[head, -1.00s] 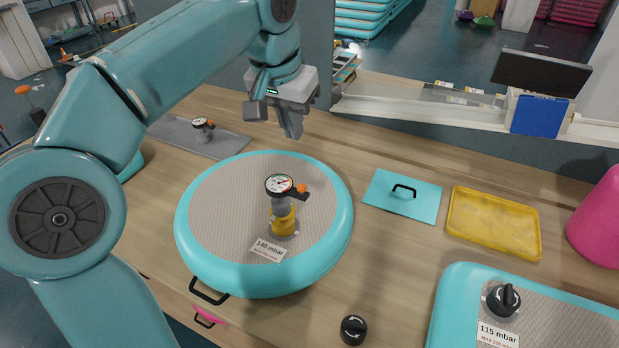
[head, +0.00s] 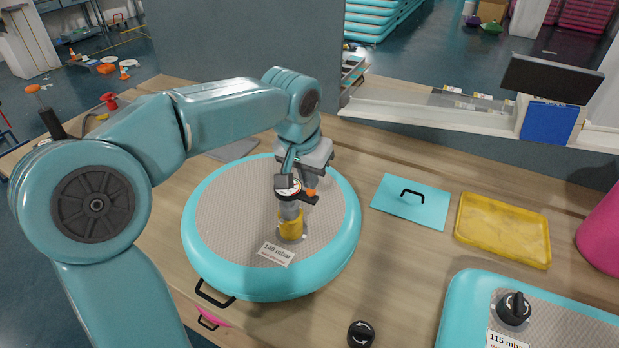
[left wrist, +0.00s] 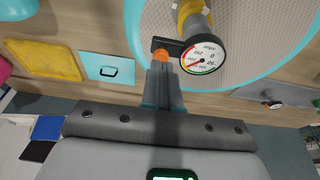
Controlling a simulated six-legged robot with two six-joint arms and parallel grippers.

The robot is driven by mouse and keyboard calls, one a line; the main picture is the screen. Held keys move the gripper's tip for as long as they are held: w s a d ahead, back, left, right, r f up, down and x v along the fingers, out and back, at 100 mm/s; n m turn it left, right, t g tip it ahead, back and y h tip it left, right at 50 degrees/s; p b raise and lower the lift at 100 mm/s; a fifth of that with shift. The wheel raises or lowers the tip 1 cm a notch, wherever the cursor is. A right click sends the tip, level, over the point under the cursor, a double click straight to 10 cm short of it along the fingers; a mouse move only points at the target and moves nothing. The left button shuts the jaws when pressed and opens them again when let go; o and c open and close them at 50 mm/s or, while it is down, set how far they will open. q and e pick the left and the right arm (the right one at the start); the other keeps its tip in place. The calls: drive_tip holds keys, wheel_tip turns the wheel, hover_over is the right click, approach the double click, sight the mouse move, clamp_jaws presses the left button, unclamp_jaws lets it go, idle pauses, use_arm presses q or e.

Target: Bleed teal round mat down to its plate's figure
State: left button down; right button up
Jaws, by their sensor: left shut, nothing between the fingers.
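The teal round mat (head: 215,275) lies on the wooden bench, with a grey textured top. Its plate (head: 277,254) reads 140 mbar. A valve with a yellow collar (head: 291,222) stands upright on the mat, carrying a round gauge and a black lever with an orange tip (head: 311,193). My left gripper (head: 308,185) is shut and empty, just behind the lever. In the left wrist view its fingertips (left wrist: 162,68) are at the orange tip (left wrist: 160,56); I cannot tell whether they touch. The gauge (left wrist: 203,54) there has a needle pointing lower left; its exact reading is too small.
A teal panel with a black handle (head: 427,215) and a yellow tray (head: 502,230) lie right of the mat. A second teal mat (head: 460,305) marked 115 mbar is at lower right. A black knob (head: 361,334) sits at the front. A pink object (head: 603,225) stands far right.

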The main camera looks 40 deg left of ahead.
use_arm(q)
drive_tip(key=shift+s+a+f, duration=0.1)
drive_tip(key=shift+f, duration=0.25)
